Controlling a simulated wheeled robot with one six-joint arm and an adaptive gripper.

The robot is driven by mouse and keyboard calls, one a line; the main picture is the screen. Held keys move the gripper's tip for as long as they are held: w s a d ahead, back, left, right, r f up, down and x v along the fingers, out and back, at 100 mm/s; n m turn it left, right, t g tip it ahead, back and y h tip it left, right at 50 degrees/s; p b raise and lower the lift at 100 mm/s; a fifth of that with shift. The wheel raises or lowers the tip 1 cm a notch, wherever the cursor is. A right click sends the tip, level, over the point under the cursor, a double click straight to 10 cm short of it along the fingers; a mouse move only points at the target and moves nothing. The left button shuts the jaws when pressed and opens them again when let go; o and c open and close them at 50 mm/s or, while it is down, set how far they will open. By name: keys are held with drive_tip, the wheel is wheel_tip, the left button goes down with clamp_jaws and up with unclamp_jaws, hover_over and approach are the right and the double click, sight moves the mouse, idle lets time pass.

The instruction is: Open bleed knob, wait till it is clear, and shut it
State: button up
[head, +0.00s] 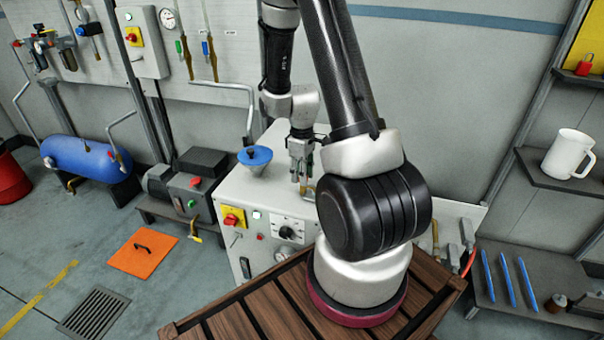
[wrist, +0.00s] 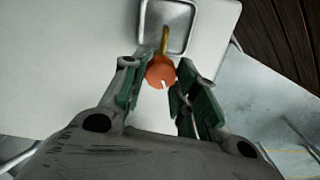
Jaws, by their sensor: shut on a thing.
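The bleed knob, an orange round knob (wrist: 160,70) with a short white mark on its face, sits between the green-padded fingertips of my gripper (wrist: 158,75) in the wrist view. My gripper is shut on the knob. A brass spout (wrist: 165,40) runs from behind the knob over a square metal-rimmed tray (wrist: 186,46) on the white surface. I cannot make out any liquid at the spout or in the tray. In the head view my gripper (head: 300,150) is low over the white cabinet (head: 243,192), and the knob is hidden there.
A blue funnel-like cup (head: 255,156) stands on the cabinet left of my gripper. The cabinet front carries a red-and-yellow switch (head: 232,218) and a black dial (head: 287,232). A slatted wooden surface (head: 235,325) is in front. A shelf with a white mug (head: 567,153) is at right.

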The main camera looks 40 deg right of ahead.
drive_tip(key=m, duration=0.6)
drive_tip(key=shift+d+m, duration=0.1)
drive_tip(key=shift+m, duration=0.2)
drive_tip(key=m, duration=1.1)
drive_tip(key=shift+d+m, duration=0.1)
drive_tip(key=shift+m, duration=0.3)
drive_tip(key=m, duration=0.5)
drive_tip(key=shift+m, duration=0.6)
drive_tip(key=o, duration=1)
drive_tip(key=shift+s, duration=0.1)
